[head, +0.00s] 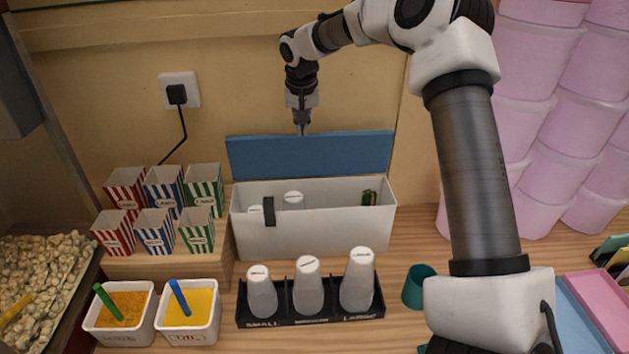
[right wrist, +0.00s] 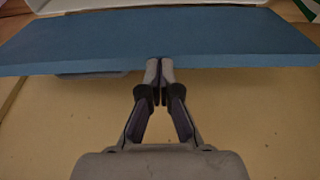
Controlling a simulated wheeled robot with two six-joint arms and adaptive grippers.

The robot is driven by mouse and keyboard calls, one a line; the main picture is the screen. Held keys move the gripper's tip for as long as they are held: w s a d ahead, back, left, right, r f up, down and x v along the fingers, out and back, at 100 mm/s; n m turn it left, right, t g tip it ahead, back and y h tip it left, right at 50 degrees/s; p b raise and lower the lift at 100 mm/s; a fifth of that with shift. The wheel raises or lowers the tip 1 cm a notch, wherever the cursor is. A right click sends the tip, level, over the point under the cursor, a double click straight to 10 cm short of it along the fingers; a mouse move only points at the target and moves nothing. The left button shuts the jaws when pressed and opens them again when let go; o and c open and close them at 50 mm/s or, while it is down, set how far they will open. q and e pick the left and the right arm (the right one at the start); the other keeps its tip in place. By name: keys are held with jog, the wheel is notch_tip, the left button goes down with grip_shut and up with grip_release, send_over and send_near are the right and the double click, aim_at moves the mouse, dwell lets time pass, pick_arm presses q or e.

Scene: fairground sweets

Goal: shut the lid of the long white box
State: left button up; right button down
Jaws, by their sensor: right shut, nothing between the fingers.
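The long white box (head: 330,222) stands on the wooden counter near the back wall. Its blue lid (head: 350,154) is open and stands up along the box's back edge. Inside the box lie white-capped items and a small green and yellow thing; a black latch hangs on the front. My right gripper (head: 301,130) is shut and empty, pointing down at the top edge of the lid, near its middle. In the right wrist view the fingertips (right wrist: 160,65) overlap the edge of the blue lid (right wrist: 160,38); I cannot tell whether they touch it. My left gripper is not in view.
Striped popcorn boxes (head: 145,220) stand on a wooden step left of the box. A black rack (head: 312,318) with three white bottles stands in front, beside two tubs (head: 190,335) and a teal cup (head: 418,285). Stacked pink tubs (head: 550,120) fill the right back.

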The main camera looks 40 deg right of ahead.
jog(key=shift+s+f, duration=0.1)
jog(key=shift+f, duration=0.2)
